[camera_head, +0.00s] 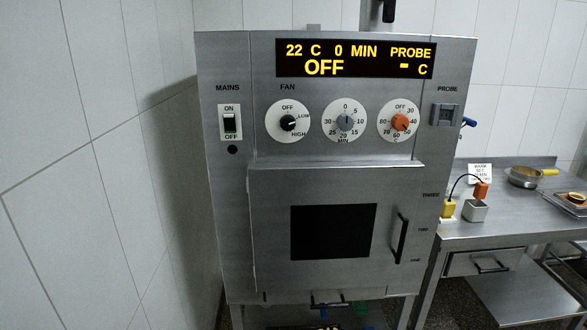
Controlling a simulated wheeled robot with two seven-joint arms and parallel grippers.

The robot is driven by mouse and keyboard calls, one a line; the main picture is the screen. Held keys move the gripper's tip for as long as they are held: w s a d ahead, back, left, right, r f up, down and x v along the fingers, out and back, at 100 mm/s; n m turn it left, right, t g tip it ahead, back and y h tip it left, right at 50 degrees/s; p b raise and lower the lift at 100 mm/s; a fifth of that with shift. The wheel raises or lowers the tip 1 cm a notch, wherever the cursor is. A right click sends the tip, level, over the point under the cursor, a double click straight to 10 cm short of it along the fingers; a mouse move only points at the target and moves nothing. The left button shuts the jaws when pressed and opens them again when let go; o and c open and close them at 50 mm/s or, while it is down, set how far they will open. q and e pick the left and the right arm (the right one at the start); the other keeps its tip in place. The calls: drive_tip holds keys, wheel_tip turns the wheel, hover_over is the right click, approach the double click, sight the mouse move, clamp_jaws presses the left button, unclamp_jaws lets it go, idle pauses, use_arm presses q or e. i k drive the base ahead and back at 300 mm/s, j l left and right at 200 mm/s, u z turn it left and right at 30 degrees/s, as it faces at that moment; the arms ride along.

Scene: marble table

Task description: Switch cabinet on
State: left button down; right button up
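The steel cabinet (222,190) stands upright in the middle of the head view. Its MAINS rocker switch (230,124) is at the upper left of the front, with ON printed above it and OFF below. The display (355,58) is lit and reads 22 C, 0 MIN, PROBE, OFF. Neither of my grippers shows in this view.
Fan knob (288,123), timer knob (345,121) and orange temperature knob (400,122) sit right of the switch. The closed door has a black handle (401,238). A tiled wall (90,150) stands left. A steel side table (505,227) with several items stands right.

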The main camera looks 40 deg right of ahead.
sight(229, 119)
drive_tip(key=k+l, duration=0.15)
drive_tip(key=l, duration=0.25)
drive_tip(key=k+l, duration=0.2)
drive_tip(key=l, duration=0.25)
drive_tip(key=k+l, duration=0.15)
drive_tip(key=l, duration=0.25)
drive_tip(key=k+l, duration=0.15)
drive_tip(key=l, duration=0.3)
drive_tip(key=k+l, duration=0.2)
drive_tip(key=l, duration=0.2)
drive_tip(key=k+l, duration=0.15)
drive_tip(key=l, duration=0.3)
drive_tip(key=k+l, duration=0.15)
drive_tip(key=l, duration=0.25)
drive_tip(key=k+l, duration=0.15)
drive_tip(key=l, duration=0.3)
drive_tip(key=i+j, duration=0.2)
drive_tip(key=i, duration=0.4)
drive_tip(key=i+j+u, duration=0.1)
drive_tip(key=i, duration=0.5)
drive_tip(key=i+j, duration=0.3)
drive_tip(key=i, duration=0.35)
drive_tip(key=i+j+u, duration=0.1)
drive_tip(key=i, duration=0.5)
